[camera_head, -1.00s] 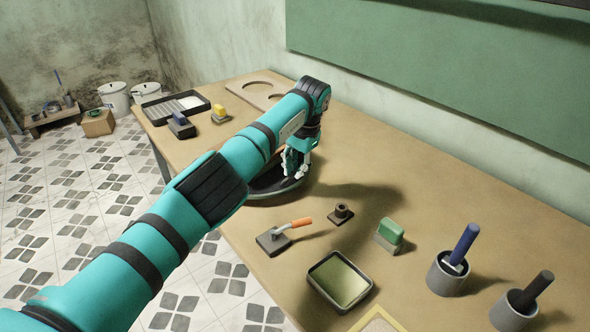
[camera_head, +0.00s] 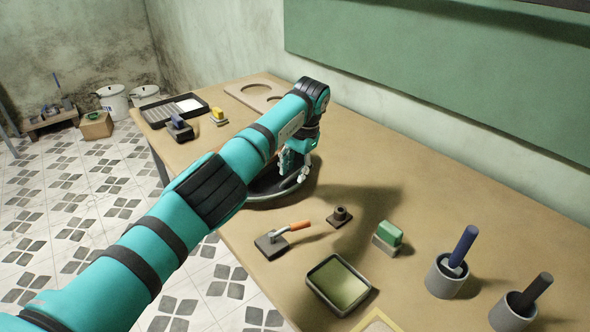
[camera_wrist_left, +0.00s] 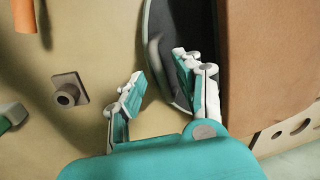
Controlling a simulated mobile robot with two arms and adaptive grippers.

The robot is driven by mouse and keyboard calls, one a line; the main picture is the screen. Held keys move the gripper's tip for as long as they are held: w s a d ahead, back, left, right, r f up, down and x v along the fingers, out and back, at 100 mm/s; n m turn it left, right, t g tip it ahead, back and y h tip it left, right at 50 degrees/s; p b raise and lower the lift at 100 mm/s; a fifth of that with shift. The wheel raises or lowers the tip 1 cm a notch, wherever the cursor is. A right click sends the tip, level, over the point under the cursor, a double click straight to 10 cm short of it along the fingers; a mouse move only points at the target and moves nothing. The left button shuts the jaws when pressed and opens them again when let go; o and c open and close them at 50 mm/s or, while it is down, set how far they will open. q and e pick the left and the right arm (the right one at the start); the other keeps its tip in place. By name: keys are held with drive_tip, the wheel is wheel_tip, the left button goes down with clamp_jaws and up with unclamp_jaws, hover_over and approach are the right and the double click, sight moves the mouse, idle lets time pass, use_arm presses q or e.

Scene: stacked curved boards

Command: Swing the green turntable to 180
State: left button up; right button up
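The turntable (camera_head: 262,195) is a round, dark disc with a grey rim at the table's front edge, largely hidden behind my left arm in the head view. I see no clear green on it. In the left wrist view, part of its dark surface and curved rim (camera_wrist_left: 152,22) shows. My left gripper (camera_head: 293,166) points down over the disc's right part. In the left wrist view the gripper (camera_wrist_left: 158,72) has its fingers apart, one inside the rim and one outside; whether they touch it I cannot tell. My right gripper is out of view.
A large brown block (camera_wrist_left: 272,60) stands close beside the fingers in the left wrist view. An orange-handled tool (camera_head: 290,228), a small dark socket (camera_head: 340,215), a green block (camera_head: 389,234) and a tray (camera_head: 340,284) lie right of the turntable. Grey cups (camera_head: 444,279) stand farther right.

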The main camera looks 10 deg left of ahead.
use_arm(q)
wheel_tip(320, 180, up, 11)
drive_tip(key=s+d, duration=0.1)
drive_tip(key=d, duration=0.1)
drive_tip(key=shift+r, duration=0.2)
